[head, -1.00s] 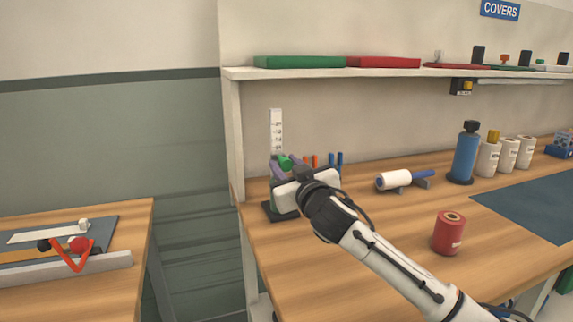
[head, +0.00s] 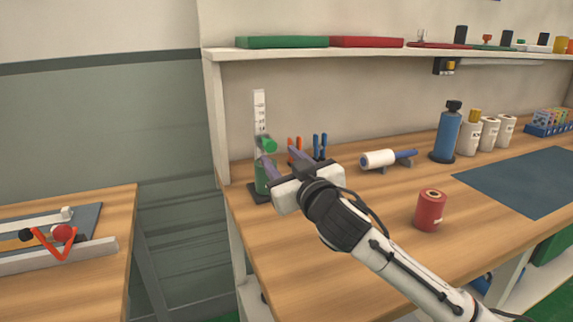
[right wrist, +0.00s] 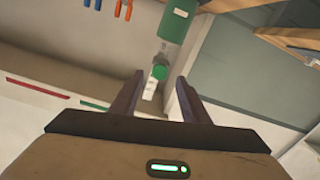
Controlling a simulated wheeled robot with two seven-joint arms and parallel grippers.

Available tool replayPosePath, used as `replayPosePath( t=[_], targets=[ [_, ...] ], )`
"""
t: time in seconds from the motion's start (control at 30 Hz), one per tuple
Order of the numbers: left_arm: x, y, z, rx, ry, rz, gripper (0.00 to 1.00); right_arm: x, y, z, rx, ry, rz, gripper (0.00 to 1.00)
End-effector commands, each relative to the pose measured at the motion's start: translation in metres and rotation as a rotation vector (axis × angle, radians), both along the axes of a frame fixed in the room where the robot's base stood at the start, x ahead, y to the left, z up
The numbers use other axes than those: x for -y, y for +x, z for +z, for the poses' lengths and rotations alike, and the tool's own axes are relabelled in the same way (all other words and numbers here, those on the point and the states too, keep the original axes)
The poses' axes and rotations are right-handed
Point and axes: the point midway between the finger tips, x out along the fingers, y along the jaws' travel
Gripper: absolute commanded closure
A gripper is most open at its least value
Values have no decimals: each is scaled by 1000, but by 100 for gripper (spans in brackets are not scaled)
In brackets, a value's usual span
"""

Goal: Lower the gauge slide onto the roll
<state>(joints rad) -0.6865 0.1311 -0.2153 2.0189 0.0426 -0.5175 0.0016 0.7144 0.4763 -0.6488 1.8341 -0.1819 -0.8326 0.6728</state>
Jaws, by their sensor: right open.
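The gauge stands at the back left of the bench, with an upright white scale (head: 259,108) on a dark base (head: 260,197). A green knob on its slide (head: 268,144) sits partway up, above a green roll (head: 262,178) that my gripper partly covers. In the right wrist view the picture is turned over: the knob (right wrist: 160,72) shows between my fingertips, apart from them, with the roll (right wrist: 178,22) above it. My right gripper (head: 283,163) is open and empty, in front of the gauge. Whether the slide touches the roll is hard to tell. My left gripper is out of view.
Orange and blue pliers (head: 320,146) stand behind the gripper. A white roll (head: 378,159) on a stand and a red roll (head: 430,211) are to the right. A shelf (head: 400,52) runs above. Another table (head: 110,215) stands left, across a gap.

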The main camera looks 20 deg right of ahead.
Motion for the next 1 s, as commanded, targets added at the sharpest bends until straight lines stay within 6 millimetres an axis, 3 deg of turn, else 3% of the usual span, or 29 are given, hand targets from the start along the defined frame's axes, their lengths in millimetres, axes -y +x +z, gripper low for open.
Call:
replayPosePath(
  t=[0.2, 0.53, 0.63, 0.8, 1.0],
  targets=[
    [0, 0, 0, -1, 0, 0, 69, 3, -25, 0, 0, 0, 1, 58],
    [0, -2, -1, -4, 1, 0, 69, 4, -29, 0, 0, -1, -1, 58],
    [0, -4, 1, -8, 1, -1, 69, 3, -30, 3, -2, 0, -1, 72],
    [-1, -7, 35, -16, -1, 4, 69, -1, -34, 39, -43, 2, -15, 100],
    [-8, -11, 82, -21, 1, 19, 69, -8, -45, 86, -149, -8, -39, 100]
  ],
)
